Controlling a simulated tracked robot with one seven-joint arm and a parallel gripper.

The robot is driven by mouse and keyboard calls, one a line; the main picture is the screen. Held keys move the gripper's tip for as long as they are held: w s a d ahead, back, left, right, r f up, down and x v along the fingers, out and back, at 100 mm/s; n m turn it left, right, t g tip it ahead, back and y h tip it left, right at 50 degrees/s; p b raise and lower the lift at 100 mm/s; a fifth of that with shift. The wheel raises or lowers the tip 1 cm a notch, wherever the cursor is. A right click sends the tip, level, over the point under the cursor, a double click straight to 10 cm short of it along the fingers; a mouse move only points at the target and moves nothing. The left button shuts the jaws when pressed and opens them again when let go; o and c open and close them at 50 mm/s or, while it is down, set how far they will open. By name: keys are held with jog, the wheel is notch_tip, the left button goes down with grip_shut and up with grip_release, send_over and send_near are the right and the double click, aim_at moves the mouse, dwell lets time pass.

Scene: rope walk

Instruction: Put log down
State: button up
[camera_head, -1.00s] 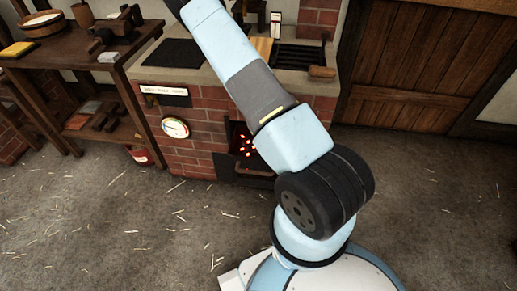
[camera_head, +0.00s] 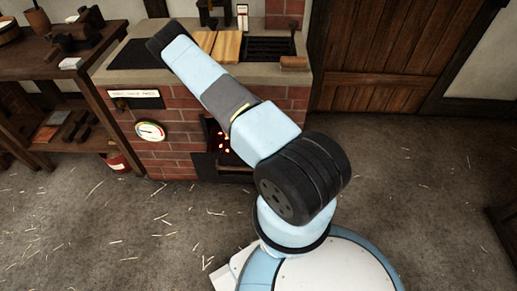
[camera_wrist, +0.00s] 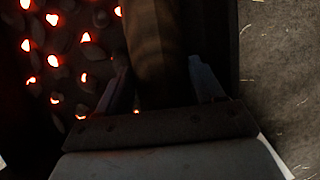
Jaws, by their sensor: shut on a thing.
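In the wrist view, my gripper (camera_wrist: 160,78) is shut on a dark brown log (camera_wrist: 152,40), with one finger on each side of it. The log points away from the palm, and its far end is cut off by the top edge. Glowing red coals (camera_wrist: 55,60) lie left of the log, in a dark space. I cannot tell whether the log touches them. In the head view, the firebox opening (camera_head: 238,166) with red embers shows in the brick stove (camera_head: 182,150). My arm hides the gripper and the log there.
Straw-littered floor (camera_head: 420,200) is open on the right. A wooden bench (camera_head: 105,48) stands left of the stove, with a red canister (camera_head: 118,165) beneath its right end. Wooden boards (camera_head: 228,46) and a grate (camera_head: 268,48) are on the stove top. A wooden door (camera_head: 400,60) is behind.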

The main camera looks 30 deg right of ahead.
jog(key=shift+w+f, duration=0.1)
jog(key=shift+f, duration=0.2)
jog(key=w, duration=0.1)
jog(key=w+d, duration=0.2)
jog(key=shift+d+f, duration=0.1)
jog(key=shift+f, duration=0.45)
jog(key=o, duration=1.2)
